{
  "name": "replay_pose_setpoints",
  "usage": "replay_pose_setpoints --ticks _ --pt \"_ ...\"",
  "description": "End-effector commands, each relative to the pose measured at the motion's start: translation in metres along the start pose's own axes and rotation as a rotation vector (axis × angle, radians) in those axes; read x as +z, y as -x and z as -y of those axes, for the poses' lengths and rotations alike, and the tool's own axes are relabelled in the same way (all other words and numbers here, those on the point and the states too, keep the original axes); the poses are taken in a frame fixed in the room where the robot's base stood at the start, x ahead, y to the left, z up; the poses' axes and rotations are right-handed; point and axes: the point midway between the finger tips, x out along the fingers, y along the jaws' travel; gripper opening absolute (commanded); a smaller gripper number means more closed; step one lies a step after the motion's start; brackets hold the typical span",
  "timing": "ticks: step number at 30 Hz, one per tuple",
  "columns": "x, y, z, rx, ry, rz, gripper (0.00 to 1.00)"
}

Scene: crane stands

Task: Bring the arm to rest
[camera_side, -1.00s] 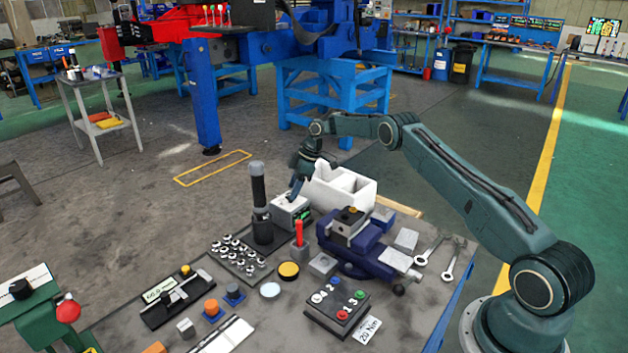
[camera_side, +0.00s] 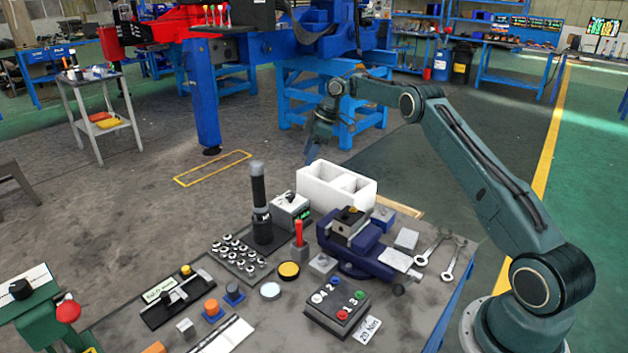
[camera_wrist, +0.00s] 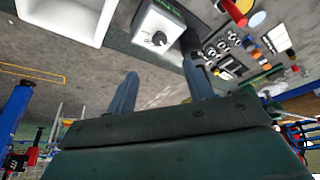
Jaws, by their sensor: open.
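My gripper (camera_side: 311,150) hangs in the air above and behind the white two-compartment box (camera_side: 327,190) in the side view. In the wrist view my gripper (camera_wrist: 160,92) shows two fingers spread apart with nothing between them. The white box also shows in the wrist view (camera_wrist: 62,17) at the top left. A small white instrument with a dark knob (camera_side: 289,210) stands left of the box and shows in the wrist view (camera_wrist: 157,27) just beyond the fingertips in the picture. My gripper touches neither of them.
The table holds a blue vise (camera_side: 352,236), a black cylindrical tool (camera_side: 259,190), a tray of bolts (camera_side: 240,258), a button box (camera_side: 338,304) and wrenches (camera_side: 452,258). A blue steel stand (camera_side: 345,95) rises behind the gripper. The air above the table is clear.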

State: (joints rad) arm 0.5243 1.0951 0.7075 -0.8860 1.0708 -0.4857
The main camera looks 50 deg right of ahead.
Motion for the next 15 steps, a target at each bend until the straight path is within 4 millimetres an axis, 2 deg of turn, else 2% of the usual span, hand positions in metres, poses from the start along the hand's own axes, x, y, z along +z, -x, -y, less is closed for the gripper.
replay_pose_setpoints --ticks 11,15 --pt "-0.0011 0.0020 0.0004 0.002 -0.001 0.000 0.52" --pt "-0.0081 0.0097 0.0041 0.007 -0.010 0.000 0.52"
